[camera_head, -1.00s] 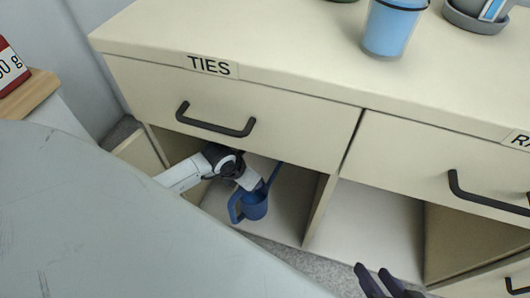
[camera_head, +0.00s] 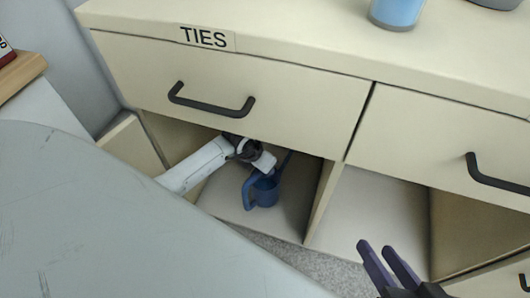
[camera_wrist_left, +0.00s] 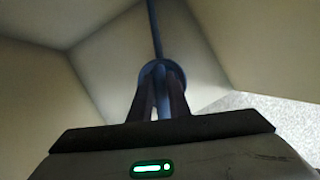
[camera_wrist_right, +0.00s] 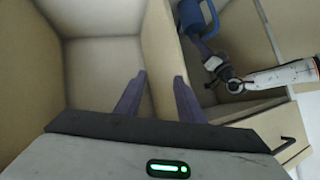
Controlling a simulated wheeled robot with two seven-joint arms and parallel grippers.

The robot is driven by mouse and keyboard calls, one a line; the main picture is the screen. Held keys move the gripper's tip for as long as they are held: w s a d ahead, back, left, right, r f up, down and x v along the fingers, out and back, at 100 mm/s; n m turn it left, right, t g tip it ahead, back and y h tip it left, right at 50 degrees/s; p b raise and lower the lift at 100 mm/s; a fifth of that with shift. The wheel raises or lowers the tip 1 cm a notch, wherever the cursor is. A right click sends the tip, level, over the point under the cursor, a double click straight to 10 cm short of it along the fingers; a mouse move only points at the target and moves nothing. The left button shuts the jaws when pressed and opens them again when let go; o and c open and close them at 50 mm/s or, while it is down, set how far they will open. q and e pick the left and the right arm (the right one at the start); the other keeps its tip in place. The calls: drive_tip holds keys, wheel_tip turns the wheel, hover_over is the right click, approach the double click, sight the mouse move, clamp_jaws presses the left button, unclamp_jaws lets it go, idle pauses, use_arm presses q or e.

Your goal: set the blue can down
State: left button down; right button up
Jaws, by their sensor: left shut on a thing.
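The blue can (camera_head: 264,193), a small watering can with a loop handle and long thin spout, is inside the open compartment under the TIES drawer. It looks roughly upright, just above or on the compartment floor (camera_head: 225,206); I cannot tell whether it touches. My left gripper (camera_head: 268,168) is shut on it from above. In the left wrist view the fingers (camera_wrist_left: 161,92) close on the can, hiding much of it. The can's handle also shows in the right wrist view (camera_wrist_right: 190,16). My right gripper (camera_head: 385,258) is open and empty before the neighbouring compartment; its spread fingers show in the right wrist view (camera_wrist_right: 157,95).
The TIES drawer (camera_head: 290,97) closes in the space above. A divider (camera_head: 322,203) stands right of the can, with an empty compartment (camera_head: 375,215) beyond. A light blue cup (camera_head: 397,12) stands on the cabinet top. A grey rounded surface (camera_head: 110,220) fills the lower left.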

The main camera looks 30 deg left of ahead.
use_arm(q)
drive_tip(key=shift+w+f, duration=0.1)
drive_tip(key=shift+f, duration=0.2)
use_arm(e)
drive_tip(key=shift+a+f, duration=0.1)
drive_tip(key=shift+f, duration=0.15)
use_arm(q)
drive_tip(key=c, duration=1.7)
unclamp_jaws()
use_arm(e)
drive_tip(key=shift+r, duration=0.2)
use_arm(q)
drive_tip(key=shift+o, duration=0.2)
